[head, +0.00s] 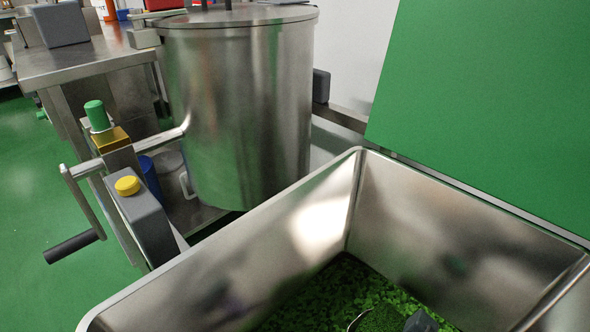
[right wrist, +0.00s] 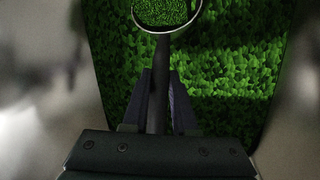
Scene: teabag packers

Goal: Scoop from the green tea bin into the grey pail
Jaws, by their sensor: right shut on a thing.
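The green tea bin (head: 235,262) is a deep steel box across the lower right of the head view, with green leaf (head: 335,290) on its floor. My right gripper (right wrist: 160,82) is down inside the bin, shut on the dark handle of a scoop (right wrist: 163,48). The scoop's round bowl has a bright rim and shows finer green tea inside; its far end is cut off by the frame. The scoop also shows at the head view's bottom edge (head: 380,320). A light grey vessel with a handle (head: 170,170), possibly the grey pail, stands behind the crank. My left gripper is out of view.
A green lid (head: 490,90) stands open behind the bin. A large steel drum (head: 240,110) stands beyond the bin's left wall. A crank (head: 85,215) with a yellow button and green knob juts out at left. A blue vessel (head: 148,180) stands beside the grey one.

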